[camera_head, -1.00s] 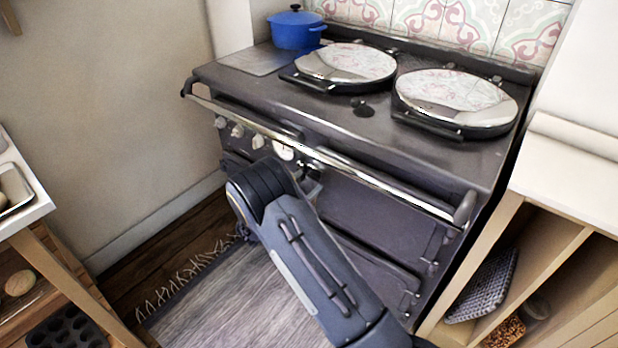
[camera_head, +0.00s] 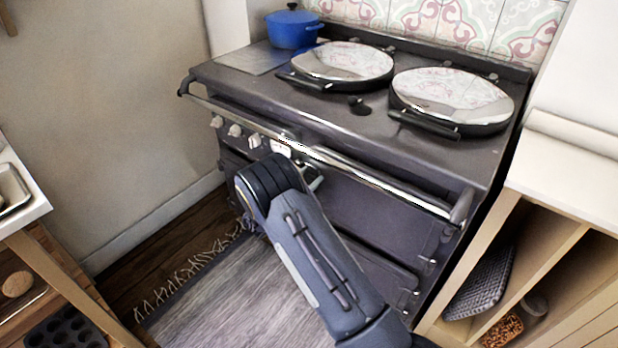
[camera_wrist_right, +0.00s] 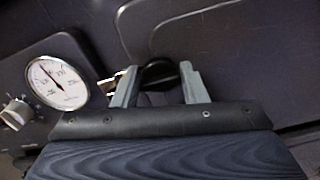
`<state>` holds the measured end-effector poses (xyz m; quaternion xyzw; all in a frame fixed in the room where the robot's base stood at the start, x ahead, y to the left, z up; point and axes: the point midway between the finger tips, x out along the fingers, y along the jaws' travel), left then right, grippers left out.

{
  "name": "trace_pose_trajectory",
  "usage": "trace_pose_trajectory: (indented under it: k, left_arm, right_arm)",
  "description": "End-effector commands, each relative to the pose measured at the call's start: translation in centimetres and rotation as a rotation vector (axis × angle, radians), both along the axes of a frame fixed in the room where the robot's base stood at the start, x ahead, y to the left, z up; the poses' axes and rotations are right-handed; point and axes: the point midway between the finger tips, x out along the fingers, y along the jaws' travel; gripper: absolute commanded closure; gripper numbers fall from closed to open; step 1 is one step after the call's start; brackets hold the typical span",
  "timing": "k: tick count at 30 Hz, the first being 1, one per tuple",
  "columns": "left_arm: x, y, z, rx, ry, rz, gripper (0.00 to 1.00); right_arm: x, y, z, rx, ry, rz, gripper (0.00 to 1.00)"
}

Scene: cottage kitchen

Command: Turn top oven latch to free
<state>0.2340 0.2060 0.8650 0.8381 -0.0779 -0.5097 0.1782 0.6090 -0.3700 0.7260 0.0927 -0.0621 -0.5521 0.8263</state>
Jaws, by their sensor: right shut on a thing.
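The dark range cooker (camera_head: 345,215) stands in front of me with its oven doors closed. In the right wrist view, my right gripper (camera_wrist_right: 159,76) is at the cooker front beside an upper door edge, with its two grey fingers either side of a dark, rounded latch handle (camera_wrist_right: 160,76). It is shut on this handle. A bright metal piece of the latch (camera_wrist_right: 112,84) shows left of the fingers. In the head view my right forearm covers most of the latch area. My left gripper is out of view.
A chrome rail (camera_head: 370,178) runs across the cooker front just above my right arm. A round dial gauge (camera_wrist_right: 57,83) sits left of the gripper. A shelf unit (camera_head: 545,245) stands close on the right. A fringed rug (camera_head: 225,285) covers the floor.

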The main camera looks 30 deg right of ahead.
Motion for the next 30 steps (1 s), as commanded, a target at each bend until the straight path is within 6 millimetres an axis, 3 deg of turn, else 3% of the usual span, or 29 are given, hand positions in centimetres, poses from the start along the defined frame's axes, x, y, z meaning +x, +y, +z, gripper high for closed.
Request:
trace_pose_trajectory:
  k: [8, 14, 30]
  left_arm:
    - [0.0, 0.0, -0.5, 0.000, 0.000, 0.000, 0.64]
    - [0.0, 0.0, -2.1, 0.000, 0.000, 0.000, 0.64]
    - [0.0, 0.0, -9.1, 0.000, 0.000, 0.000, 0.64]
  right_arm:
    - [0.0, 0.0, -0.2, 0.011, -0.025, -0.001, 1.00]
    - [0.0, 0.0, -0.4, 0.047, -0.113, 0.000, 1.00]
    - [0.0, 0.0, -0.7, 0.232, -0.562, 0.000, 1.00]
